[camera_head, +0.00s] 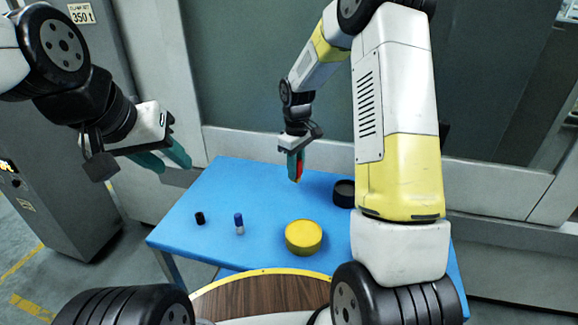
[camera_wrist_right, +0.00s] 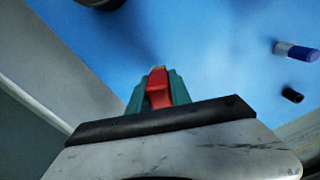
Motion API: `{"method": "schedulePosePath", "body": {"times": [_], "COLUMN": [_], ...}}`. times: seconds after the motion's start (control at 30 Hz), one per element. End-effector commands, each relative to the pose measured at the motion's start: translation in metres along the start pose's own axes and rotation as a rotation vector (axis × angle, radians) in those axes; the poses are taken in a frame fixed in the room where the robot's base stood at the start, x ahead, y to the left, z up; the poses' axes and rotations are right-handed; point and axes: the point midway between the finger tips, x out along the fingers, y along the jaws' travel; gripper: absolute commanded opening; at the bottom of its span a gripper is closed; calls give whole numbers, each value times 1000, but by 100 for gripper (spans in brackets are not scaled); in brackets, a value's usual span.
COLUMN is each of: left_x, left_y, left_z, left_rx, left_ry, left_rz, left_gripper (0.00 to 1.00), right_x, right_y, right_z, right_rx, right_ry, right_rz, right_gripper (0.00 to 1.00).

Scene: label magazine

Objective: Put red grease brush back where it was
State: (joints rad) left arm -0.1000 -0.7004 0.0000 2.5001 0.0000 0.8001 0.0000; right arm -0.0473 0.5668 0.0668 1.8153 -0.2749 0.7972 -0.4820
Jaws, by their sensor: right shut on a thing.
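The red grease brush (camera_head: 298,168) is between the teal fingers of my right gripper (camera_head: 294,166), above the back part of the blue table (camera_head: 262,188). In the right wrist view the red brush (camera_wrist_right: 157,88) points away between the fingertips of my right gripper (camera_wrist_right: 154,92), with a tan tip at its end. The right gripper is shut on it. I cannot tell if the brush touches the table. My left gripper (camera_head: 165,158) is beyond the table's left side, in the air, its two teal fingers apart and empty.
A yellow round tin (camera_head: 303,237) stands near the front of the table. A black round container (camera_head: 344,193) stands right of the brush. The table's middle is clear.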

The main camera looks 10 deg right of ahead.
Motion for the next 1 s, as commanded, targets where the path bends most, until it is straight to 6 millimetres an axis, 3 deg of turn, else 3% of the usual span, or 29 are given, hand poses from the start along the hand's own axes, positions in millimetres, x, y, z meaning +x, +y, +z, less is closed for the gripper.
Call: {"method": "schedulePosePath", "body": {"times": [0.23, 0.53, 0.57, 0.67, 1.0], "left_x": [0, 0, 0, 0, 0], "left_y": [0, 0, 0, 0, 0], "left_z": [0, 0, 0, 0, 0], "left_rx": [0, 0, 0, 0, 0], "left_ry": [0, 0, 0, 0, 0], "left_rz": [0, 0, 0, 0, 0], "left_gripper": [36, 36, 36, 36, 36], "right_x": [32, 36, 36, 35, 33], "right_y": [0, 0, 0, 0, 0], "right_z": [0, 0, 0, 0, 0], "right_rx": [0, 1, 1, 1, 1], "right_ry": [-2, 0, 0, 0, 1], "right_rz": [-1, 0, 0, 0, 1], "right_gripper": [0, 0, 29, 47, 47]}}
